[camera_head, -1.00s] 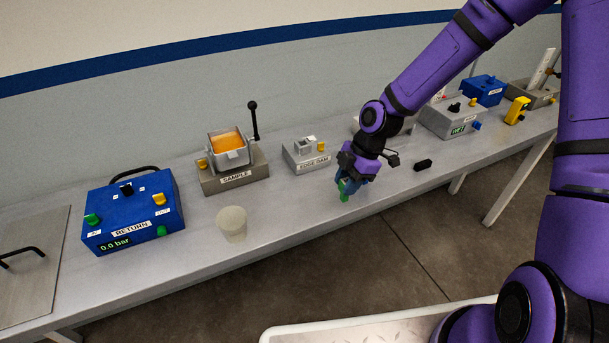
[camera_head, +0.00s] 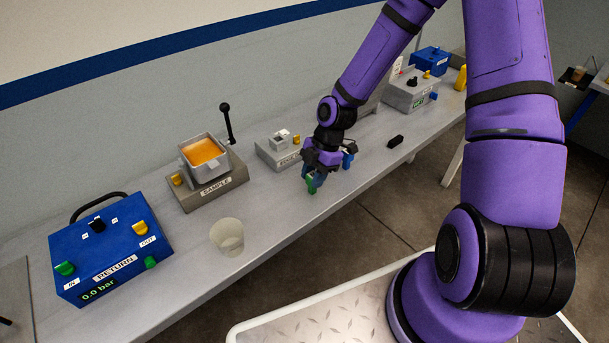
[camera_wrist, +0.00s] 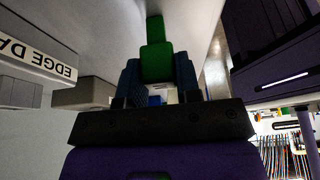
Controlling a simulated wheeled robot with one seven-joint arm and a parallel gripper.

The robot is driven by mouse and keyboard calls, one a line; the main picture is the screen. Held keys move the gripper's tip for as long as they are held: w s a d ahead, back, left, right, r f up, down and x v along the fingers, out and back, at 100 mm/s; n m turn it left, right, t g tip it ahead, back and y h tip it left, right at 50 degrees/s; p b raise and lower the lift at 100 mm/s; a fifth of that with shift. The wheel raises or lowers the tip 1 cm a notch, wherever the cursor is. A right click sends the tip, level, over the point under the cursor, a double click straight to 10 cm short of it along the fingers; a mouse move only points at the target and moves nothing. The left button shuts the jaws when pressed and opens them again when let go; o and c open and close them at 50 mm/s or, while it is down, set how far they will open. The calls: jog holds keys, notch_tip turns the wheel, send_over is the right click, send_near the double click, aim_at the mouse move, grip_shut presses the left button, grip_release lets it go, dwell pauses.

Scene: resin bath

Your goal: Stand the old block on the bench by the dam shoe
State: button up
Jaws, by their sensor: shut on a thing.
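My gripper (camera_head: 314,180) hangs over the bench's front part, just right of and nearer than the grey dam shoe labelled EDGE DAM (camera_head: 263,152). It is shut on a green block (camera_wrist: 156,62), which stands out between the blue fingers in the wrist view. In the head view the green block (camera_head: 311,187) shows low at the fingertips. I cannot tell whether it touches the bench. The dam shoe carries a pale block and a yellow knob. Its label also shows at the left of the wrist view (camera_wrist: 37,60).
A translucent cup (camera_head: 228,237) stands on the bench to the left. Behind are the SAMPLE stand (camera_head: 215,189) and blue RETURN box (camera_head: 110,255), reading 0.0 bar. A small black block (camera_head: 396,141) lies to the right. Bare bench lies between cup and gripper.

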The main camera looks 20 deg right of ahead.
jog(key=shift+f, duration=0.1)
jog(key=o, duration=0.9)
jog(key=s+d+r+m+h, duration=0.1)
jog(key=d+r+m+h, duration=0.15)
jog(key=r, duration=0.65)
jog(key=s+d+r+m+h, duration=0.1)
jog(key=d+r+m, duration=0.25)
jog(key=r, duration=0.65)
jog(key=shift+s+d+r+m+t+h, duration=0.15)
jog(key=shift+s+r+m+t, duration=0.95)
jog(key=shift+s+r+m, duration=1.85)
jog(key=shift+s+d+r+m+t+h, duration=0.15)
jog(key=shift+s+r+m+t, duration=0.95)
jog(key=shift+s+r+m, duration=1.85)
jog(key=shift+s+d+r+m+t+h, duration=0.15)
jog(key=shift+s+r+m+t, duration=1.35)
jog(key=shift+s+r, duration=2.4)
